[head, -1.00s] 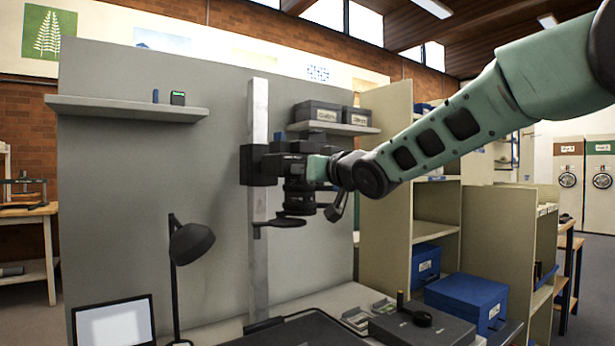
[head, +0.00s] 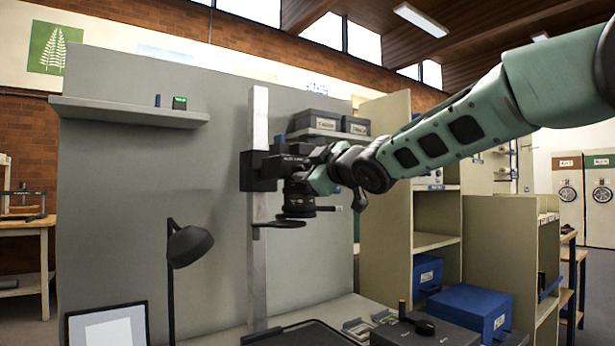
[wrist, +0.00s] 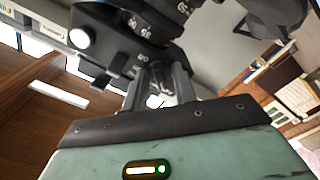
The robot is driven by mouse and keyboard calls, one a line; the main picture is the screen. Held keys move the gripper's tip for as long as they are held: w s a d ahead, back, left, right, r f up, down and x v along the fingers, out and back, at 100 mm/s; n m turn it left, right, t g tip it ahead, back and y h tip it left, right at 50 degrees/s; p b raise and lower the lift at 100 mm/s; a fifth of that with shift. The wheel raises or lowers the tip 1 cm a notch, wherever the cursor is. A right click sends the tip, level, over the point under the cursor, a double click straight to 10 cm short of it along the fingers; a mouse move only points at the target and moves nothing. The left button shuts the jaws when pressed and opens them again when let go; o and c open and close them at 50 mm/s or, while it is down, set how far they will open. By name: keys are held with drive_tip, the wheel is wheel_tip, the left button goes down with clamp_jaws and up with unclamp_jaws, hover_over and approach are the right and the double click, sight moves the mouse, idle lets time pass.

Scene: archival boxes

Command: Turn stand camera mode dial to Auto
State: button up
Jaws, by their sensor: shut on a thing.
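The black stand camera (head: 284,163) is fixed to a pale upright column (head: 259,118), its lens (head: 298,200) pointing down. My gripper (head: 312,172) reaches it from the right, tilted, at the camera's right side. In the wrist view the two fingers of my gripper (wrist: 161,72) are close together and shut on a small dark part against the camera body (wrist: 118,38), where the mode dial is. The dial itself is mostly hidden by the fingers, and its setting cannot be read. White numbers show on the lens rings (wrist: 140,18).
A shelf (head: 130,112) with small devices is on the panel at left. A black lamp (head: 188,243) and a laptop (head: 108,328) stand below. Grey boxes (head: 317,121) sit on a shelf behind. Blue boxes (head: 470,306) and shelving are at right.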

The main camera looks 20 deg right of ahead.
drive_tip(key=shift+n, duration=0.6)
drive_tip(key=o, duration=0.6)
drive_tip(key=p+v, duration=1.1)
drive_tip(key=v, duration=0.6)
drive_tip(key=shift+s+r, duration=0.15)
